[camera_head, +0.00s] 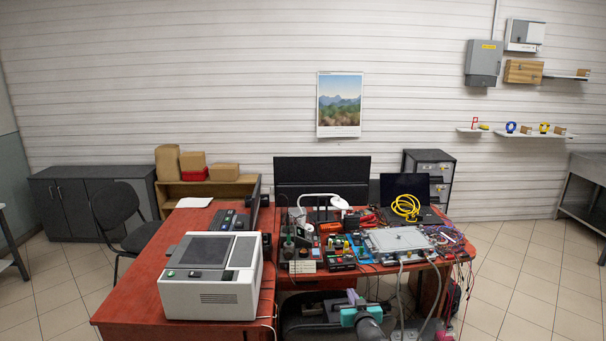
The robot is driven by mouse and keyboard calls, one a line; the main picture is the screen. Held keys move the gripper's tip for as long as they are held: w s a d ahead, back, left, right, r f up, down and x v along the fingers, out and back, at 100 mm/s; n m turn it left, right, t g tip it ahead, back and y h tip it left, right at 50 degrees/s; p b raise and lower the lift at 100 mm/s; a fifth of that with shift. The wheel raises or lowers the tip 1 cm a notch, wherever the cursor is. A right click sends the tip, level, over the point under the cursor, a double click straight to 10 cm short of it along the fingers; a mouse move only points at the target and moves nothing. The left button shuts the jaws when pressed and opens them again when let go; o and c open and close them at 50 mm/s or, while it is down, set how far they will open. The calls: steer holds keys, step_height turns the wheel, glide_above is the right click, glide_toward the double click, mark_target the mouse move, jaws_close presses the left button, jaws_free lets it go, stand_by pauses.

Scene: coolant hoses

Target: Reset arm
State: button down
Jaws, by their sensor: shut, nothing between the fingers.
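Part of my arm, with a teal joint cap and a grey link, shows at the bottom edge, in front of the red desk (132,311). I cannot make out my gripper or its fingers in this view. A coiled yellow cable or hose (406,207) rests against the open black laptop (427,188) on the desk's right part.
A bulky white machine (211,300) stands at the desk's front left. Electronics, wires and a light grey flat case (397,240) crowd the right part. A dark chair (118,206) stands left of the desk. Tiled floor (510,285) is open at the right.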

steer(key=s+d+f+m+g+h, duration=0.1)
steer(key=s+d+f+g+h, duration=0.3)
steer(key=s+f, duration=0.85)
steer(key=s+d+f+m+g+y, duration=0.1)
steer(key=s+f+g, duration=0.5)
steer(key=s+f, duration=0.6)
steer(key=s+a+f+g+y, duration=0.1)
steer(key=s+a+f+g, duration=0.15)
steer(key=s, duration=0.75)
steer(key=s+a+f+n+g, duration=0.1)
steer(key=s+f+g, duration=0.25)
steer(key=s, duration=0.75)
steer(key=s+a+f+g+y, duration=0.15)
steer(key=s+g, duration=0.25)
steer(key=s, duration=0.6)
step_height(320, 180, down, 14)
steer(key=s+g+b, duration=0.1)
steer(key=b, duration=1.3)
steer(key=shift+r, duration=0.15)
steer(key=shift+s+h, duration=0.1)
steer(key=shift+h, duration=0.15)
